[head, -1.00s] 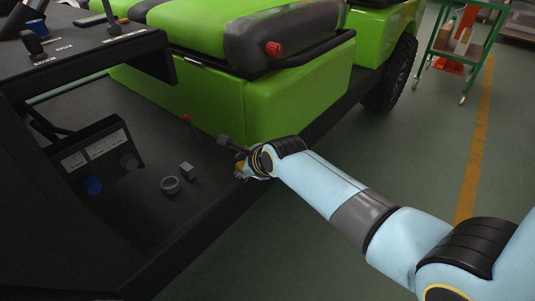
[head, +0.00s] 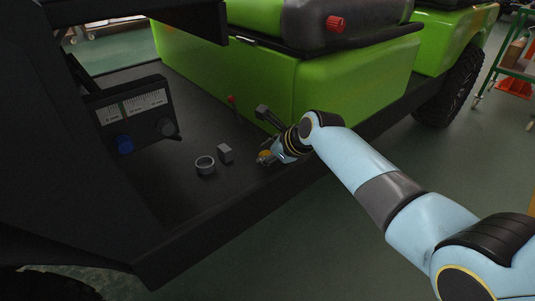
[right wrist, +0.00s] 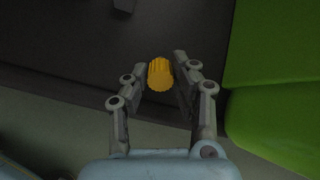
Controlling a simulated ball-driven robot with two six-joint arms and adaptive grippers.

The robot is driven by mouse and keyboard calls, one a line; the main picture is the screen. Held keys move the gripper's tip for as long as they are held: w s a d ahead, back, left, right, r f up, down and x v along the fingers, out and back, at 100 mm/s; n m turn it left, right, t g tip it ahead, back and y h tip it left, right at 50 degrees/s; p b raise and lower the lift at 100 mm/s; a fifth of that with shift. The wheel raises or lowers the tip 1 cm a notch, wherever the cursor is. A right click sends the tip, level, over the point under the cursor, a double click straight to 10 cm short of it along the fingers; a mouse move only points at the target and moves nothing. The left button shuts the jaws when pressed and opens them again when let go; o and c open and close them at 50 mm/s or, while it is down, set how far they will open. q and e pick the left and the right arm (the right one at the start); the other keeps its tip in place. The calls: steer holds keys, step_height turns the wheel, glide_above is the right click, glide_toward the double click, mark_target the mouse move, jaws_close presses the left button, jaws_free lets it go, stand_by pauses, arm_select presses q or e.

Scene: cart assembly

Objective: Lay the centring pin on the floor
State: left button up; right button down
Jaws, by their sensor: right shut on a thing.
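The centring pin (right wrist: 160,74) shows as a yellow ribbed head between the fingertips of my right gripper (right wrist: 162,68) in the right wrist view. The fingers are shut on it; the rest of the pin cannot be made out. In the head view the yellow piece (head: 264,155) and my right gripper (head: 267,158) are over the outer edge of the cart's black floor (head: 185,195), to the right of a grey block. Whether the pin touches the floor cannot be told. My left gripper is not in view.
A grey ring (head: 205,166) and a small grey block (head: 225,153) sit on the cart floor left of the gripper. The green seat base (head: 345,85) rises close behind my right arm. Bare floor lies around the ring.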

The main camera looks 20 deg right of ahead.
stand_by(0.3)
steer(key=c, duration=1)
jaws_free()
steer(key=v, duration=1.2)
